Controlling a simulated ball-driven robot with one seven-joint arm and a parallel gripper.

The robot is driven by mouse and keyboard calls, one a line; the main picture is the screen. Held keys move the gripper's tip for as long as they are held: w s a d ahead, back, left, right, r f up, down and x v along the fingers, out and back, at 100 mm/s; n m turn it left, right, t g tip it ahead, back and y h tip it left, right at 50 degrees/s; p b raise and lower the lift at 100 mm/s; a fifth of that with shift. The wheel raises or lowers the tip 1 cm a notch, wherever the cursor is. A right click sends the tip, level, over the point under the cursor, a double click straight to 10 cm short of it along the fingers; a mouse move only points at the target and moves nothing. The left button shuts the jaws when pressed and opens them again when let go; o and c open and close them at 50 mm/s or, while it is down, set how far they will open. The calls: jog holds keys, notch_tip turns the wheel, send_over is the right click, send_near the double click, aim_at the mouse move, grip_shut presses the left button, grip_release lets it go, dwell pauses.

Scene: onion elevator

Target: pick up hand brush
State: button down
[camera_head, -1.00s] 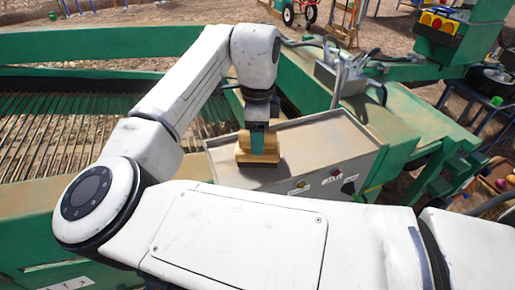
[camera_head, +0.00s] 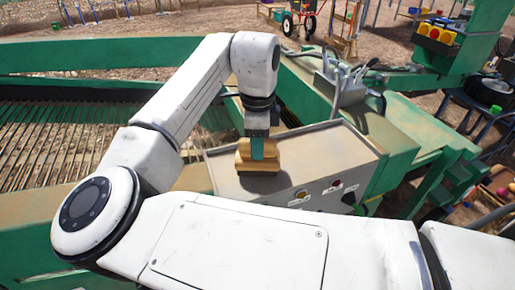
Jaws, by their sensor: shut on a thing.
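The hand brush (camera_head: 246,161), a tan wooden block, is at the end of my arm over the grey metal box top (camera_head: 325,150). My gripper (camera_head: 258,148), with a teal finger facing the camera, points straight down and is shut on the brush. The brush looks level. A dark shadow lies on the box top just below and right of it, and the brush seems slightly above the surface. Its underside and the far finger are hidden.
The box has a raised rim and buttons on its front (camera_head: 302,194). Levers (camera_head: 338,78) stand behind it. Green machine beams (camera_head: 100,48) and a slatted bed (camera_head: 50,140) lie left. The right part of the box top is clear.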

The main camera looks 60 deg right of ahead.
jog(key=shift+r, duration=0.35)
jog(key=s+d+r+b, duration=0.3)
jog(key=s+r, duration=0.8)
jog(key=s, duration=0.2)
jog(key=shift+s+d+r, duration=0.15)
jog(key=shift+s+r, duration=0.2)
jog(key=shift+r, duration=0.05)
jog(key=c, duration=1.4)
grip_release()
jog(key=c, duration=0.3)
